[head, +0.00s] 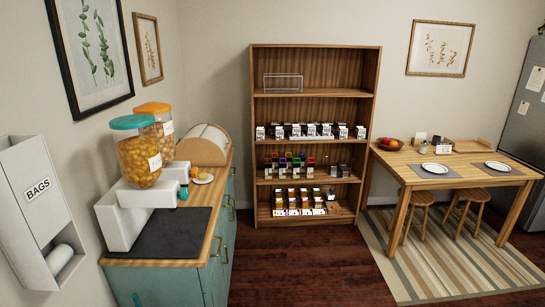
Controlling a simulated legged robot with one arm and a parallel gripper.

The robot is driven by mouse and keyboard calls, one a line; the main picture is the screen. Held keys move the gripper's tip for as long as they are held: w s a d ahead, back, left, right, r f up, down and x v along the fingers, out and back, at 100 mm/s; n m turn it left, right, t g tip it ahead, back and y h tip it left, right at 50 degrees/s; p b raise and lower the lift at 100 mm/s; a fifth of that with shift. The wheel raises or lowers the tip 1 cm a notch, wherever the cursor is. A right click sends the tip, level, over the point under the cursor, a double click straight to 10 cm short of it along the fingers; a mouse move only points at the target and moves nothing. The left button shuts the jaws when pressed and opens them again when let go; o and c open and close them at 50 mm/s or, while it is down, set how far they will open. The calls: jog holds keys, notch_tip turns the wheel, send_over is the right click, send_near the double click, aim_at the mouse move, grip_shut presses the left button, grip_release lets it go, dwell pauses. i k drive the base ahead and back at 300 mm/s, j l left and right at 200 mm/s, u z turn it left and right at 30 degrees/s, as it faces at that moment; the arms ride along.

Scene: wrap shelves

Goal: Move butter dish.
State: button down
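I cannot tell for certain which thing is the butter dish. A small white plate with something yellow on it (203,178) sits on the wooden top of the teal cabinet (193,200), in front of the bread box. It is too small to tell whether this is the butter dish. A clear box-like frame (283,83) stands on the upper shelf of the wooden bookcase (313,62). My gripper is not in this view.
Two cereal dispensers (138,160) and a bread box (202,146) crowd the cabinet. Small jars and boxes fill the lower shelves. The dining table (440,176) at right holds plates and a fruit bowl (390,143). Stools stand beneath it. The middle floor (305,265) is clear.

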aim_at(203, 178)
jog(key=i, duration=1.8)
jog(key=i+l+u, duration=0.15)
jog(key=i+u, duration=0.25)
jog(key=i, duration=0.25)
jog(key=i+l+u, duration=0.35)
jog(key=i, duration=0.3)
jog(key=i+l+u, duration=0.8)
jog(key=i+l, duration=0.3)
jog(key=l, duration=0.15)
